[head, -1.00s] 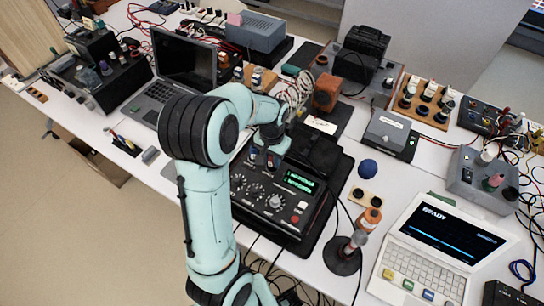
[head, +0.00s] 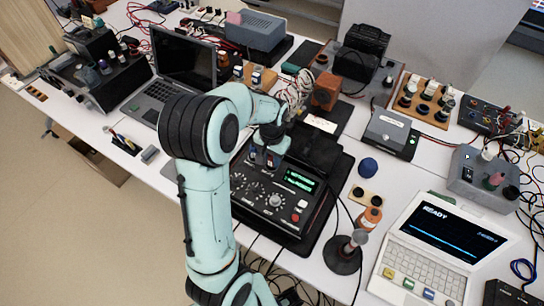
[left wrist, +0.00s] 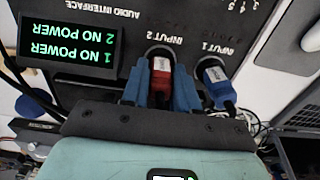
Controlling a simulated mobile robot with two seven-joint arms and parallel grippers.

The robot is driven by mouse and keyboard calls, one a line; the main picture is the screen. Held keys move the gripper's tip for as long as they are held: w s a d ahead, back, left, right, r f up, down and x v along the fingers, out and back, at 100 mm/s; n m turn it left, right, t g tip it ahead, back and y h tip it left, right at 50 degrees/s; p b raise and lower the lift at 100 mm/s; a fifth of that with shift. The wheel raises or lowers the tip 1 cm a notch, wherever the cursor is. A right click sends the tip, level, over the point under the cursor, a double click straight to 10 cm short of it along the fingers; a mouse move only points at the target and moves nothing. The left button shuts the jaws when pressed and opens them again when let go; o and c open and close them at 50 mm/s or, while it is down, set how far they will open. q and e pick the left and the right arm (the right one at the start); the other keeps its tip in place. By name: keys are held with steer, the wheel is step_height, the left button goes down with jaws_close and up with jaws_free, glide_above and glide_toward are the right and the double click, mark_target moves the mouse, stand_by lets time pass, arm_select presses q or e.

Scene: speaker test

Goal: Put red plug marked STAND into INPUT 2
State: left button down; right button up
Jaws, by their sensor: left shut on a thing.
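My left gripper (head: 264,158) is over the back edge of the dark audio interface (head: 258,203). In the left wrist view its blue fingers (left wrist: 160,82) are shut on the red plug (left wrist: 160,76), one on each side. The plug's front end is at the INPUT 2 socket (left wrist: 160,52), lined up with it; how deep it sits I cannot tell. Its label is too small to read. A blue plug (left wrist: 218,82) sits at INPUT 1, beside the right finger. The green display (left wrist: 68,45) reads NO POWER for 1 and 2. My right gripper is not in view.
A laptop (head: 172,80) stands behind to the left. A white READY device (head: 430,250) and a blue ball (head: 368,167) are to the right. A round stand with orange parts (head: 343,256) is near the front. Cables run along the table's front edge.

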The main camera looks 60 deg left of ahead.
arm_select(q)
steer(key=c, duration=0.8)
jaws_free()
step_height(320, 180, up, 14)
steer(key=shift+f+p, duration=0.25)
steer(key=shift+p, duration=0.5)
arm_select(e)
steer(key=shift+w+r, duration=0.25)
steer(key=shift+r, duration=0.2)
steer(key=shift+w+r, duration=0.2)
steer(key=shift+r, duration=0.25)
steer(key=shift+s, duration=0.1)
